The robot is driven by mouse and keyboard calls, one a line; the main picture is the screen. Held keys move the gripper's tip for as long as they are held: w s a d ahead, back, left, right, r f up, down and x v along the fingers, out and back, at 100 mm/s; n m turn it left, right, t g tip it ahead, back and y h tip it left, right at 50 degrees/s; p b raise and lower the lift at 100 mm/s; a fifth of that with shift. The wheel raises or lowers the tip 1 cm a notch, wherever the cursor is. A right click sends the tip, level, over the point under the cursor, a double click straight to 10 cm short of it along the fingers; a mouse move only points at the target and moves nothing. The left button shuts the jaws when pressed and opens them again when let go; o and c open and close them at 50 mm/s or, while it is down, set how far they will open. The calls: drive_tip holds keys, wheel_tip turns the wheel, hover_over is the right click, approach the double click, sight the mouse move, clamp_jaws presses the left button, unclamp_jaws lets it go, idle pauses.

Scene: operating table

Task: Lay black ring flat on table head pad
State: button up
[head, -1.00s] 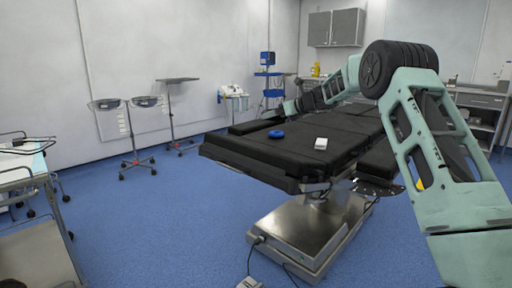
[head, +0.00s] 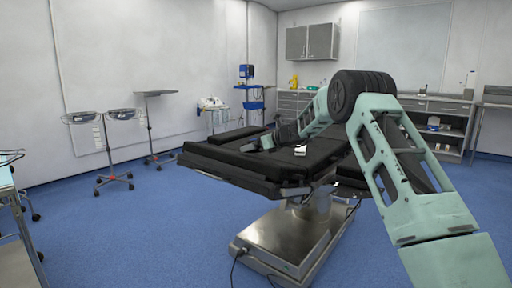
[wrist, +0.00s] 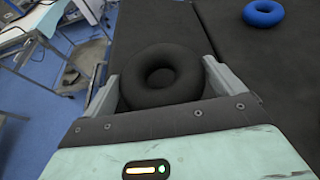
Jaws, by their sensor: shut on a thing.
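My gripper (wrist: 160,66) is shut on the black ring (wrist: 160,101), whose outer sides sit between the two fingers. In the wrist view the ring's hole faces the camera, with dark padding behind it; whether it touches the padding I cannot tell. In the head view my gripper (head: 266,143) is over the left part of the black operating table (head: 215,155), and the black ring cannot be made out there. Which padded section is the head pad is unclear. A seam divides the padding (wrist: 150,25) in the wrist view.
A blue ring (wrist: 263,13) lies on the padding to the right of the black ring. A white block (head: 300,150) lies on the table right of my gripper. Stands with basins (head: 125,115) are at the left, with open blue floor between.

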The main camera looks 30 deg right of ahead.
drive_tip(key=shift+f, duration=0.1)
drive_tip(key=shift+f+b, duration=0.35)
drive_tip(key=o, duration=0.7)
drive_tip(key=shift+r+p, duration=0.3)
drive_tip(key=shift+r, duration=0.05)
drive_tip(key=shift+s+d+r, duration=0.15)
drive_tip(key=shift+s+r, duration=0.05)
drive_tip(key=shift+r, duration=0.1)
drive_tip(key=v, duration=1.1)
drive_tip(key=shift+s+p, duration=0.25)
drive_tip(key=shift+p, duration=0.1)
